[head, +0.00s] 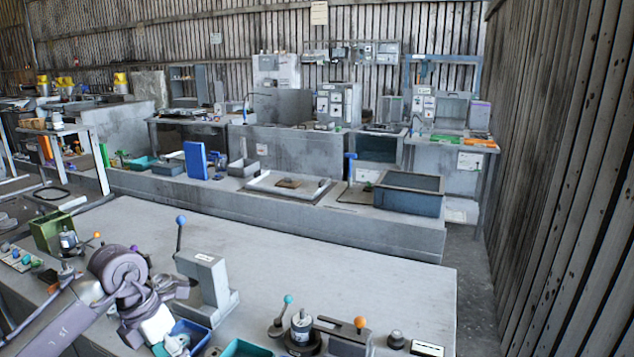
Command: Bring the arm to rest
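My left arm comes in from the lower left. Its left gripper (158,320) is over the near left part of the front bench (330,262), beside and partly in front of a blue tray (192,331). Its fingers are small and overlap the tray area, so I cannot tell whether they are open or shut, or whether they hold anything. A grey lever press (206,282) with a blue-knobbed handle stands just right of the gripper. My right gripper is not in view.
A green bin (52,228) and small knobbed parts stand at the bench's left. A teal tray (246,348) and a fixture with an orange-knobbed lever (345,335) are at the near edge. A slatted wall (565,190) rises at right.

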